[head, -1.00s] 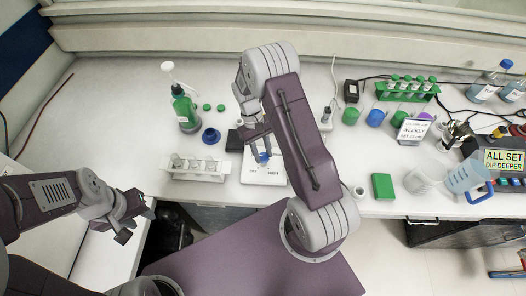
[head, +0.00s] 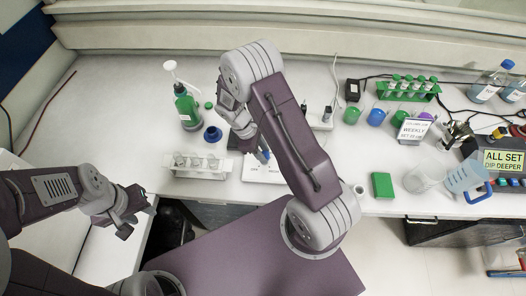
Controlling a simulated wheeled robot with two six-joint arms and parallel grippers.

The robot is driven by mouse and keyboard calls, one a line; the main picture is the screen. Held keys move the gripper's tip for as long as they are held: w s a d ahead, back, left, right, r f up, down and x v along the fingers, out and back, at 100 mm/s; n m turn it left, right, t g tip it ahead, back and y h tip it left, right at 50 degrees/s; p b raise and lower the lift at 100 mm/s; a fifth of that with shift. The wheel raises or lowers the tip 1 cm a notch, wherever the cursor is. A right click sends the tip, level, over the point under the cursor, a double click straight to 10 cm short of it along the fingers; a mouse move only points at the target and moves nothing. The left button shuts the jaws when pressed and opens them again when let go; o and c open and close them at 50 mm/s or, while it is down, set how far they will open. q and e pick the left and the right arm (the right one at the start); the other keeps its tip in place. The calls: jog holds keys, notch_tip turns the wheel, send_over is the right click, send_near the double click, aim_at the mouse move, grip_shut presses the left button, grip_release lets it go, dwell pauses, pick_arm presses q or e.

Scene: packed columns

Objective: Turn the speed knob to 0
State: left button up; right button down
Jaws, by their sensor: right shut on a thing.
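The white device (head: 262,174) stands near the bench's front edge, partly covered by my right arm. Its blue speed knob (head: 265,155) shows only as a small patch beside the fingers. My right gripper (head: 259,155) points down at the device and is shut on the knob. The knob's pointer and scale are hidden or too small to read. My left gripper (head: 130,214) is open and empty, off the front of the bench at the left.
A white rack with vials (head: 197,167) stands left of the device. Behind it are a green bottle (head: 186,108) and a blue ring-shaped piece (head: 212,134). The bench's left side is clear.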

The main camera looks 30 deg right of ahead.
jog(key=shift+n, duration=0.7)
jog(key=c, duration=1)
grip_release()
jog(key=shift+t, duration=0.3)
jog(key=b+v, duration=0.1)
jog(key=v, duration=0.8)
jog(key=shift+b, duration=0.3)
jog(key=shift+a, duration=0.1)
